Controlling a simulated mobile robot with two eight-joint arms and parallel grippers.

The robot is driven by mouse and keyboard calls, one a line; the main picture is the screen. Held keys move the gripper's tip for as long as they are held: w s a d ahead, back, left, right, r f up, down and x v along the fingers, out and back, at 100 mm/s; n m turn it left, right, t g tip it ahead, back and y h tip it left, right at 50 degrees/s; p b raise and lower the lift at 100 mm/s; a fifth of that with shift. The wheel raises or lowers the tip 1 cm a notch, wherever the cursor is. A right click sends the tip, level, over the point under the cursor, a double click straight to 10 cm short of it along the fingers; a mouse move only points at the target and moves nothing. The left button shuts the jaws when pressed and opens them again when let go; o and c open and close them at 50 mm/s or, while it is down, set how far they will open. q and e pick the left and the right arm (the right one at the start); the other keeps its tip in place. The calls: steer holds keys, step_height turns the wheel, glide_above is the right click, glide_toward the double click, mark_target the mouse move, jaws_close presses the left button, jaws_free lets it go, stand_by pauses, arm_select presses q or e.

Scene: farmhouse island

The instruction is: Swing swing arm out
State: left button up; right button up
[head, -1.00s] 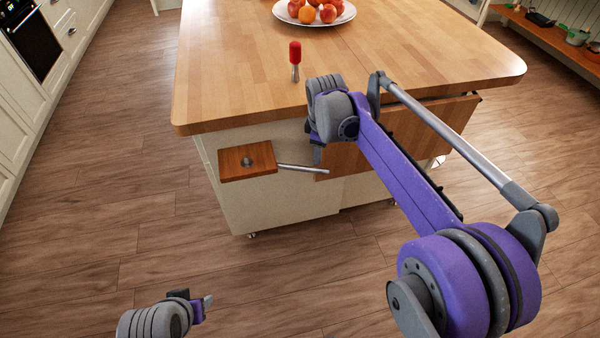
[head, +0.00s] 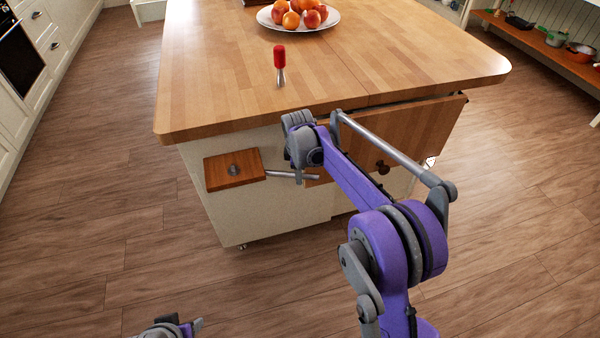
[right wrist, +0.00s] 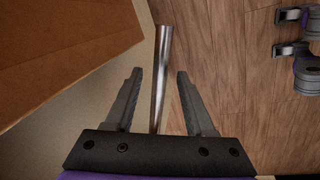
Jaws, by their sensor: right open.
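The swing arm shows as a thin metal rod (head: 280,175) running right from a small wooden block (head: 233,170) at the island's front. In the right wrist view the rod (right wrist: 161,75) lies between the fingers of my right gripper (right wrist: 159,72). Those fingers are open, with gaps to the rod on both sides. In the head view my right gripper (head: 305,178) is at the rod's right end, partly hidden by its wrist. My left gripper (head: 195,325) is low at the bottom edge, away from the island; its parted fingers (right wrist: 290,32) show in the right wrist view.
A hinged wooden panel (head: 415,130) with a dark knob (head: 383,167) hangs slanted below the island countertop (head: 220,85), behind my right arm. A red-handled tool (head: 280,62) and a fruit plate (head: 334,20) stand on top. The floor left of the island is clear.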

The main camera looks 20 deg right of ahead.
steer(key=shift+f, duration=0.2)
jaws_close()
stand_by(1.4)
